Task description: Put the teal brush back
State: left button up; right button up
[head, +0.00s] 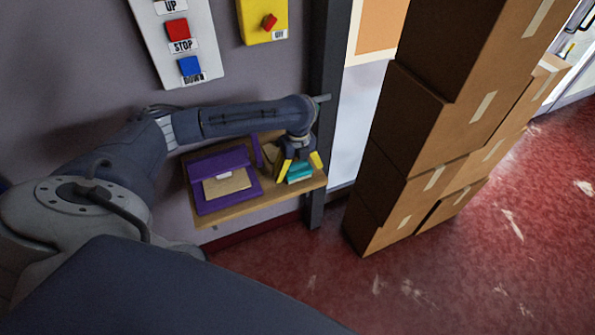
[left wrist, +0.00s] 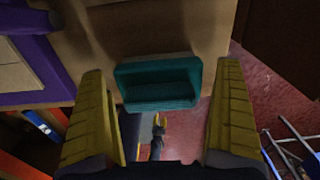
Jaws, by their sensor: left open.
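The teal brush (head: 299,172) lies at the right end of a wooden shelf (head: 245,205) on the wall. My left gripper (head: 301,166) is over it with its yellow fingers spread. In the left wrist view, the teal brush (left wrist: 158,84) shows between the two open fingers, near the shelf's edge. No grip on it shows, and I cannot tell whether a finger touches it.
A purple box-like holder (head: 222,182) with a tan piece stands on the shelf left of the brush. Stacked cardboard boxes (head: 420,120) rise to the right, beyond a dark post (head: 325,110). A control panel (head: 178,40) hangs above. Red floor lies open in front.

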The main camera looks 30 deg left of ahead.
aim_at(298, 163)
pick_arm(q)
notch_tip(298, 163, up, 11)
jog(key=shift+r, duration=0.1)
dwell(0.5)
dwell(0.3)
